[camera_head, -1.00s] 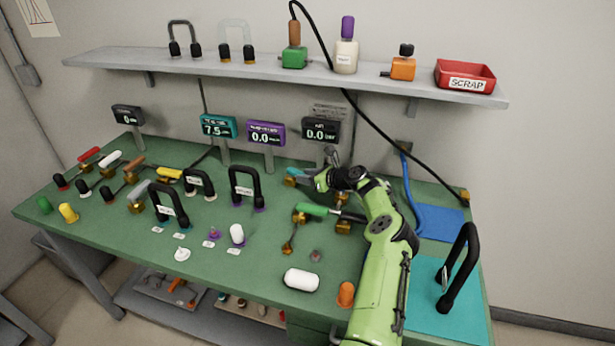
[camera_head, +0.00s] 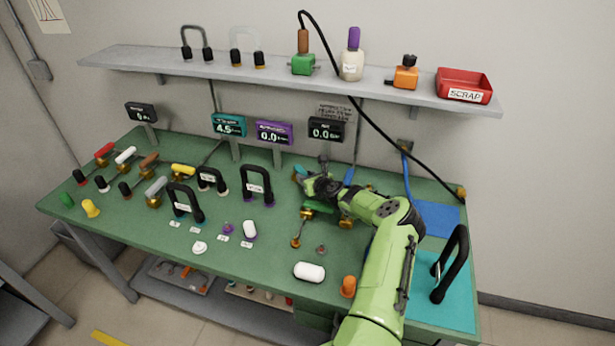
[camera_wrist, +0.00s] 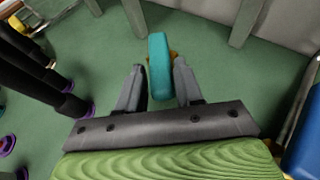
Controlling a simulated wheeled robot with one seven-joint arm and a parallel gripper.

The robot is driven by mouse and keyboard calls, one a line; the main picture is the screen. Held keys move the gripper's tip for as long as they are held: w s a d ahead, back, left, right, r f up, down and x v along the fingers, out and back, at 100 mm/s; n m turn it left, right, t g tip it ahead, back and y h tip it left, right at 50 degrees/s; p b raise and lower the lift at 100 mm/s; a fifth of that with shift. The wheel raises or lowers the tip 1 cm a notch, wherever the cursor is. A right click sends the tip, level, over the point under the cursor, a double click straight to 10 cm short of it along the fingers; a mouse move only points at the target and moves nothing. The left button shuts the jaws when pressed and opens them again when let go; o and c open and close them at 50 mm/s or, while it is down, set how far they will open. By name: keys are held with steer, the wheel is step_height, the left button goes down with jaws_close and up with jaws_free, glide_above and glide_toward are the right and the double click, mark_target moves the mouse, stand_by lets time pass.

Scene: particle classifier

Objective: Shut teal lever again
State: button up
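The teal lever handle (camera_head: 299,171) is at the back of the green bench, in front of the dark meter, partly hidden by my gripper (camera_head: 308,179). In the wrist view the teal handle (camera_wrist: 160,66) points away from me, between the two grey fingers of my gripper (camera_wrist: 160,80). Narrow gaps show beside the handle, so the fingers look open around it; contact at the tips is hard to tell. The lever's brass valve is mostly hidden. The teal meter (camera_head: 229,125) seems to read 4.5.
A green lever (camera_head: 318,207) lies close in front of my gripper, partly under my arm. A blue lever (camera_head: 349,176) stands just right of it. A black arch with purple feet (camera_head: 257,182) stands to the left. The shelf (camera_head: 200,75) hangs above the meters.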

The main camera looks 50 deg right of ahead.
steer(key=shift+o, duration=1.2)
steer(key=p+v, duration=0.2)
steer(key=v, duration=1.3)
steer(key=shift+s+a+r, duration=0.15)
steer(key=shift+s+r, duration=0.1)
steer(key=shift+s, duration=0.05)
